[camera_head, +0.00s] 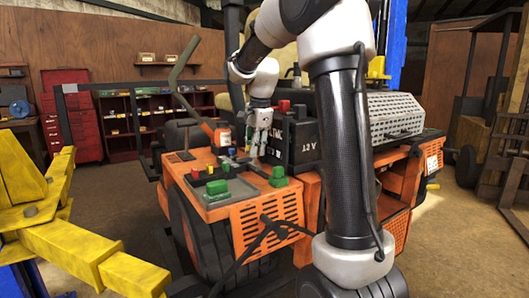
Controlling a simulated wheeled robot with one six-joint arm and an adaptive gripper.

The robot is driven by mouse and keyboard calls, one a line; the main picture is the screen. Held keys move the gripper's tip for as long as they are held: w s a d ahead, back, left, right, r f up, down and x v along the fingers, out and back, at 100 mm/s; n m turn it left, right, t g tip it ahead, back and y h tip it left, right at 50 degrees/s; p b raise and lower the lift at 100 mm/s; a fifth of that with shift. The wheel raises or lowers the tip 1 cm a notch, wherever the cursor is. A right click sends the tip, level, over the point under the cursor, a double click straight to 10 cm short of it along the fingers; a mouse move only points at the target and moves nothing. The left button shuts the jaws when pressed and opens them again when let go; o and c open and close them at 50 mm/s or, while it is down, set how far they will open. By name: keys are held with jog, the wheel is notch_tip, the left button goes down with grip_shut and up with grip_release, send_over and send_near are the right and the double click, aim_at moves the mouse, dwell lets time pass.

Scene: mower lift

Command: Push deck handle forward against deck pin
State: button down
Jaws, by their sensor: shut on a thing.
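My gripper (254,152) points down over the top of the orange mower (270,212), beside the black battery box. It is shut on what seems to be the deck handle, which is mostly hidden by the fingers. The deck pin is too small or hidden to make out. A lever with an orange-red and white grip (222,134) stands just left of my gripper, apart from it.
A grey tray with green blocks (218,188) sits at the mower's front left. The black battery box (296,140) is close on the right of my gripper. A yellow lift arm (90,250) is at the left.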

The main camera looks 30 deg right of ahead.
aim_at(251, 162)
jog(key=w, duration=0.5)
jog(key=c, duration=1.3)
grip_release()
jog(key=shift+c, duration=0.2)
notch_tip(251, 162, up, 12)
jog(key=s, duration=0.2)
jog(key=shift+s, duration=0.15)
jog(key=shift+f, duration=0.1)
